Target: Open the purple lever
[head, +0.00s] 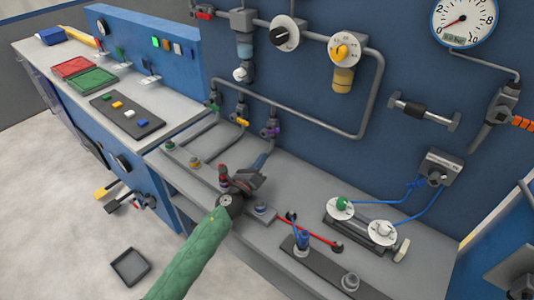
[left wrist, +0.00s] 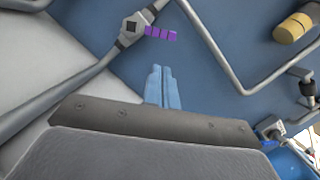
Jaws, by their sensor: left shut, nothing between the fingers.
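The purple lever (head: 273,131) sits on a dark valve at the foot of the rightmost of three short pipes on the blue wall. In the left wrist view the lever (left wrist: 160,33) sticks out to the right from its grey valve body (left wrist: 133,27), at an angle to the slanting pipe. My left gripper (head: 264,158) is just below the lever in the head view. Its blue-grey fingers (left wrist: 160,70) are shut and empty, pointing towards the lever with a visible gap. I cannot tell the exact depth between them. My right gripper is not in view.
A green-handled valve (head: 215,106) and a yellow-handled valve (head: 242,121) stand left of the purple one. A grey pipe (head: 330,133) loops along the wall to the right. The grey bench (head: 300,185) below carries knobs, a red rod and cabled connectors.

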